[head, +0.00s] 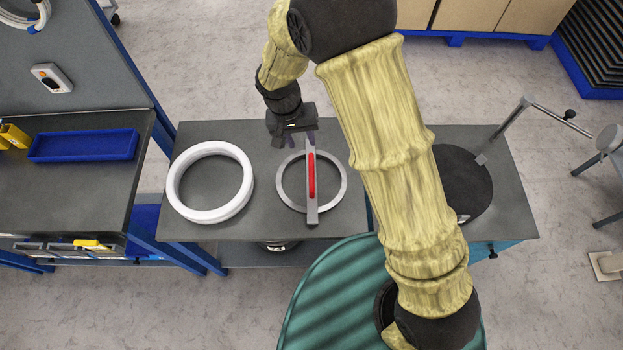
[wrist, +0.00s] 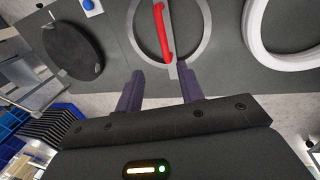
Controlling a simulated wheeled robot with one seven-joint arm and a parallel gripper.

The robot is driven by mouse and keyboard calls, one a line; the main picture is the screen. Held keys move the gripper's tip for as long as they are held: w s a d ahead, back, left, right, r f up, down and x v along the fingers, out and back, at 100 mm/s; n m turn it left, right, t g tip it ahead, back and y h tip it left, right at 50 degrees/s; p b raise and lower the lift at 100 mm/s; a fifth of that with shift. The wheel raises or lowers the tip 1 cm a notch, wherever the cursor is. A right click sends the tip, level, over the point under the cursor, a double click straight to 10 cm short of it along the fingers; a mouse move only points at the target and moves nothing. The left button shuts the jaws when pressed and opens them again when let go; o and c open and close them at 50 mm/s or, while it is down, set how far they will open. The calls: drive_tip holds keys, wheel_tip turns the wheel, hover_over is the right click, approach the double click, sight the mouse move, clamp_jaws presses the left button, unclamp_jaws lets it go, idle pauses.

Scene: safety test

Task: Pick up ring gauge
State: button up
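The ring gauge (head: 312,178) lies on the grey table, a thin metal ring with a flat bar across it and a red handle on the bar. In the wrist view the ring gauge (wrist: 163,32) shows at the top middle, ahead of the fingers. My gripper (head: 299,142) is at the far edge of the ring in the head view, near the far end of the bar. Its two dark fingers (wrist: 160,80) are apart with nothing between them, so it is open. Its exact height above the table is hard to tell.
A thick white ring (head: 181,203) lies left of the gauge on the grey table (head: 235,140). A black round plate (head: 463,180) with a metal arm stands at the right. A workbench with a blue tray (head: 83,146) stands further left.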

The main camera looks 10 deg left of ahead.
drive_tip(key=p, duration=0.3)
hover_over(311, 169)
wheel_tip(311, 169, down, 11)
drive_tip(key=shift+s+a+f, duration=0.1)
drive_tip(key=shift+s, duration=0.05)
drive_tip(key=shift+f, duration=0.35)
drive_tip(key=shift+f, duration=0.1)
wheel_tip(311, 169, down, 4)
drive_tip(key=shift+f+p, duration=0.1)
drive_tip(key=shift+p, duration=0.75)
drive_tip(key=shift+w+f, duration=0.2)
drive_tip(key=shift+f, duration=0.25)
drive_tip(key=shift+f+b, duration=0.25)
drive_tip(key=shift+b, duration=0.05)
drive_tip(key=shift+c, duration=0.5)
